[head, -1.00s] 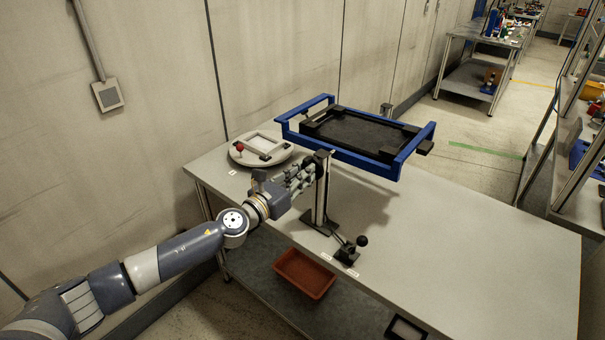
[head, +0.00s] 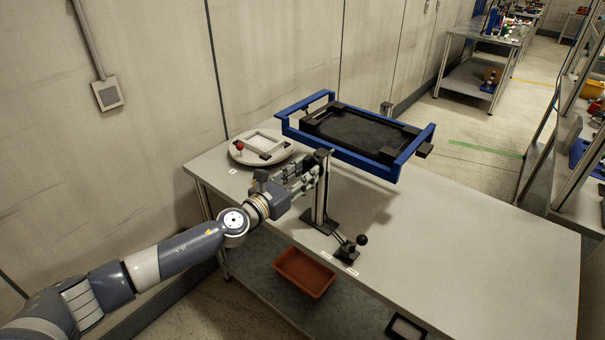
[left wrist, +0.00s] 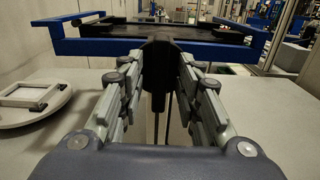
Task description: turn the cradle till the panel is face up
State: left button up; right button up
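The cradle (head: 403,154) is a blue frame held above the bench on a post (head: 321,190). It lies nearly level, slightly tilted in the picture. The panel (head: 358,131) lies in it, with a dark flat side and black corner blocks up; its underside is hidden. The cradle also shows in the left wrist view (left wrist: 95,47). My left gripper (head: 314,171) is at the near side of the cradle, by the post top. In the left wrist view its fingers (left wrist: 163,80) stand apart on either side of a black block (left wrist: 158,60); contact is unclear. My right gripper is out of view.
A round grey fixture with a pale frame (head: 262,146) and red knob (head: 240,146) sits on the bench's left end. A black-knobbed lever (head: 361,240) stands by the post foot. A red-brown bin (head: 304,272) is on the lower shelf. The bench's right side (head: 480,240) is clear.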

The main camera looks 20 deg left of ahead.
pick_arm(q)
jog(key=v, duration=1.2)
jog(key=shift+r, duration=0.1)
dwell(0.5)
